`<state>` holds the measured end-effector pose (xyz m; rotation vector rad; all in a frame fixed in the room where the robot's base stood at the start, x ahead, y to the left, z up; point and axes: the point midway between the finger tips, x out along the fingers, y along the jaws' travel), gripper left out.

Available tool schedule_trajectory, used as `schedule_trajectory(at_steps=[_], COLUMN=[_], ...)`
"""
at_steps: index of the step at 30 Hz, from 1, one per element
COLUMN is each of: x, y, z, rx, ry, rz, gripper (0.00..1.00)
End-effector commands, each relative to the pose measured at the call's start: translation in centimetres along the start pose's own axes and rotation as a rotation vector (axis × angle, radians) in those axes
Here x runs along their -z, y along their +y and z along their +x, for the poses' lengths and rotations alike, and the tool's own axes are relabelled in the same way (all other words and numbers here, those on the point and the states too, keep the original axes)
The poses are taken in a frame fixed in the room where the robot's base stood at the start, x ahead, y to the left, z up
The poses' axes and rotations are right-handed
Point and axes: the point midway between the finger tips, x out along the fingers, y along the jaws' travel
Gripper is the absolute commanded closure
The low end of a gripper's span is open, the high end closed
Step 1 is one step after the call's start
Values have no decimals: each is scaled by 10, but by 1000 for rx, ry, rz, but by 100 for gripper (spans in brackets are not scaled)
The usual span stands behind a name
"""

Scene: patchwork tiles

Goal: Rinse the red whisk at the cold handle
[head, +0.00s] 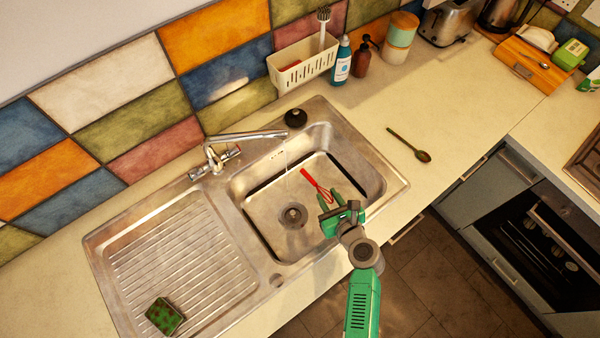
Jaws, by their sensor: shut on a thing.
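The red whisk (312,180) is held over the right part of the steel sink basin (262,222), its red end pointing up and left toward the spout. My gripper (328,198) is shut on it, reaching in over the basin's front right edge. The fingers hide part of the whisk. The tap (240,137) stands behind the basin with its spout reaching over it. A thin, faint stream of water (286,158) seems to fall from the spout tip, left of the whisk. Two tap handles (197,173) show at the tap's base; I cannot tell which is cold.
A ribbed drainboard (178,262) with a green sponge (164,316) lies left of the basin. A black round object (295,118) sits behind the spout. Bottles (342,60) and a white caddy (303,66) stand at the wall. A wooden spoon (408,145) lies on the counter to the right.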

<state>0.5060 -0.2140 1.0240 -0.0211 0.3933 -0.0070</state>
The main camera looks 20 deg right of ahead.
Motion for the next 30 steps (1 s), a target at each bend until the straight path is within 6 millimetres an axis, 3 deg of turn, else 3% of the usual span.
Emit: schedule_trajectory(at_steps=[14,30], x=[-3,-21], y=[-1,-16], z=[-4,-59], rx=[0,0], ry=[0,1], rz=[0,1], gripper=[94,94])
